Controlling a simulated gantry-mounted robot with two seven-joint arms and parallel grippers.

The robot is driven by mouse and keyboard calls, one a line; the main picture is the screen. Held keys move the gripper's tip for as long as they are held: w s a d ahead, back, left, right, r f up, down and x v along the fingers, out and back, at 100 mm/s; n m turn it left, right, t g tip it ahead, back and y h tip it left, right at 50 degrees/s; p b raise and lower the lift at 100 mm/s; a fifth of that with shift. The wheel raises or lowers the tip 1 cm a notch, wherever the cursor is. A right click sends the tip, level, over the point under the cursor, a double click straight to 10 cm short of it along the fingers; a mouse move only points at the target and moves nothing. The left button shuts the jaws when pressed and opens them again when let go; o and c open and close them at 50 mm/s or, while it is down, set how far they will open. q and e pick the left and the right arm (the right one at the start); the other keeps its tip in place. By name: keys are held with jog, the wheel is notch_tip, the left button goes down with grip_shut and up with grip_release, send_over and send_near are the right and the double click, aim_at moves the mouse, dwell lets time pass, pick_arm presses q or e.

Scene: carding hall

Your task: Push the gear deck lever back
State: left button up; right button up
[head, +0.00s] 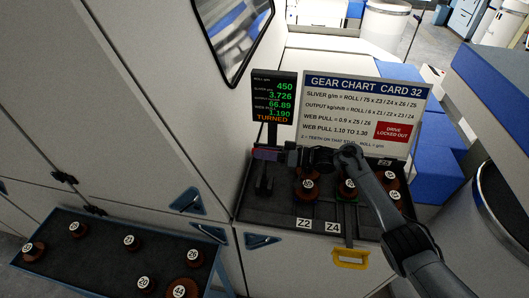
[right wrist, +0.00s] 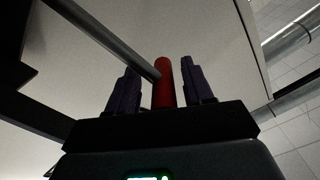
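The gear deck (head: 275,213) is a dark tray with numbered gears on pegs and Z2 and Z4 labels at its front. The lever (head: 263,183) stands at the deck's left end, a dark upright whose top is hidden by my right gripper (head: 266,153). In the right wrist view a red lever grip (right wrist: 164,84) shows between the two purple fingers of my right gripper (right wrist: 162,92). Narrow gaps show on both sides of the grip, so the fingers look open around it. My left gripper is not in view.
A display (head: 273,97) reading TURNED stands behind the lever. The gear chart card (head: 362,112) shows a red "DRIVE LOCKED OUT" label. A yellow handle (head: 350,258) is at the deck's front. A tray (head: 100,250) with several gears lies at lower left.

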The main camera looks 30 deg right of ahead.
jog(key=shift+d, duration=0.1)
jog(key=b+v, duration=0.2)
jog(key=v, duration=0.8)
jog(key=shift+s+d, duration=0.2)
jog(key=shift+d, duration=0.05)
jog(key=shift+r, duration=0.1)
